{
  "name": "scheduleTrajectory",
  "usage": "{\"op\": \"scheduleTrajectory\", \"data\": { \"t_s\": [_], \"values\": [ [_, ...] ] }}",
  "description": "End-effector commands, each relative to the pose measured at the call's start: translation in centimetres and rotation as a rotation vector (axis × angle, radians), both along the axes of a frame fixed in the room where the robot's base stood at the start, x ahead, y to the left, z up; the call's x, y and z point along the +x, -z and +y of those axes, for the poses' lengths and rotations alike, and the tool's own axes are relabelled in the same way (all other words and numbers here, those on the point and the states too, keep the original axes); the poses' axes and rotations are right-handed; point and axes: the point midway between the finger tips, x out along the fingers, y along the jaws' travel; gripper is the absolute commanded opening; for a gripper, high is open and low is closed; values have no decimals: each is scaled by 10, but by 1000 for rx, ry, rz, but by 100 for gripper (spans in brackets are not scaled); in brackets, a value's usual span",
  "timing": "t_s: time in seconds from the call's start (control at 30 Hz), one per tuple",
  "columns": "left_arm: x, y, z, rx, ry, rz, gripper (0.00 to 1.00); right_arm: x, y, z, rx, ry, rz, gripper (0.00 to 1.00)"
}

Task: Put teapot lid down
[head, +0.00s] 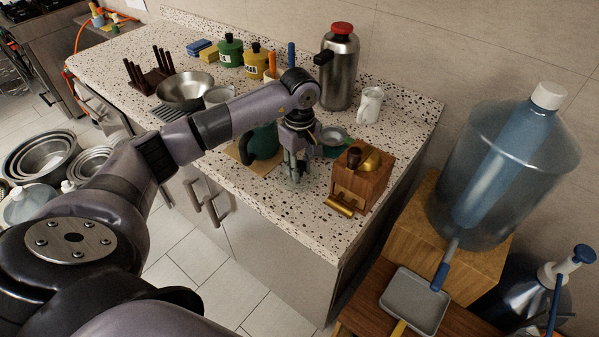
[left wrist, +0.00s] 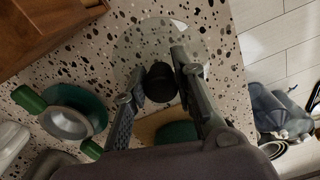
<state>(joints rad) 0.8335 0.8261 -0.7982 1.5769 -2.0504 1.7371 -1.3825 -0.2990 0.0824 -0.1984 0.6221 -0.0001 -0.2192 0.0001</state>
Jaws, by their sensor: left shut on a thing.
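The teapot lid (left wrist: 135,42) looks like a clear glass disc with a black knob (left wrist: 161,84) in the left wrist view. My left gripper (left wrist: 162,92) is shut on the knob, its two fingers on either side of it. The lid lies over the speckled counter, but I cannot tell whether it touches it. In the head view my left gripper (head: 294,172) points down near the counter's front edge, and the lid is hard to make out. The dark green teapot (head: 262,143) stands on a wooden board just left of it, partly hidden by my arm. My right gripper is not in view.
A wooden coffee grinder (head: 362,182) stands close to the right of my gripper. Bare speckled counter (head: 275,210) lies in front.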

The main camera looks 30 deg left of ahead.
Motion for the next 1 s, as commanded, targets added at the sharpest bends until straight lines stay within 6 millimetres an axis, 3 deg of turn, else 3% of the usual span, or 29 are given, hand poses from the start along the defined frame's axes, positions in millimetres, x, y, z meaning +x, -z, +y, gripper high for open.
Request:
{"op": "scheduleTrajectory", "data": {
  "t_s": [0.2,0.57,0.6,0.87,1.0],
  "values": [
    [-1,30,-1,0,0,2,0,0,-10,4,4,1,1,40],
    [0,37,0,0,1,0,0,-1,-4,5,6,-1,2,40],
    [0,35,0,0,1,0,27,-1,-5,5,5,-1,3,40],
    [0,35,0,0,1,0,44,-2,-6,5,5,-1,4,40],
    [0,35,0,0,1,0,45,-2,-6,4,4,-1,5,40]
  ]
}}
